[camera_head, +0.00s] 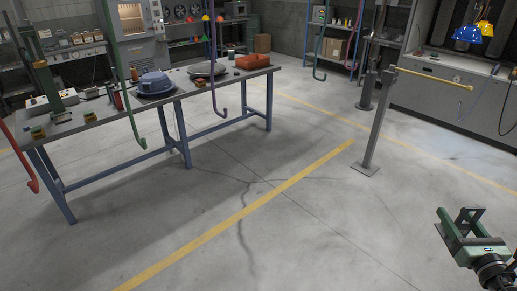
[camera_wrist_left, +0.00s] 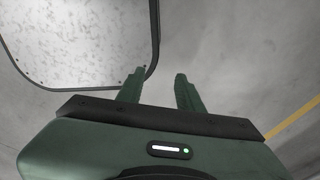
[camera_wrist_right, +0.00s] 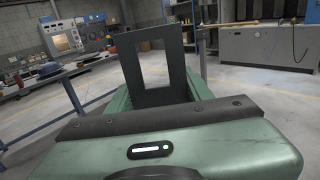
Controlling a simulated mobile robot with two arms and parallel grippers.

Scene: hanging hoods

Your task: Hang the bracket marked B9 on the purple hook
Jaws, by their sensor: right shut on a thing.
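My right gripper (camera_head: 468,222) is at the lower right of the head view, shut on a dark rectangular frame-shaped bracket (camera_wrist_right: 153,68). The bracket stands up between the fingers in the right wrist view, with an open window in its middle. No B9 mark can be read on it. The purple hook (camera_head: 213,70) hangs above the blue-legged table's front side, its curved end low and empty. It is far to the left of my right gripper. My left gripper (camera_wrist_left: 160,90) shows only in the left wrist view, open and empty above the floor.
A red hook (camera_head: 30,178), a green hook (camera_head: 130,95) and a teal hook (camera_head: 318,55) also hang here. The table (camera_head: 200,98) carries several items. A grey post (camera_head: 376,130) with a yellow bar (camera_head: 435,78) stands right of centre. The middle floor is clear.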

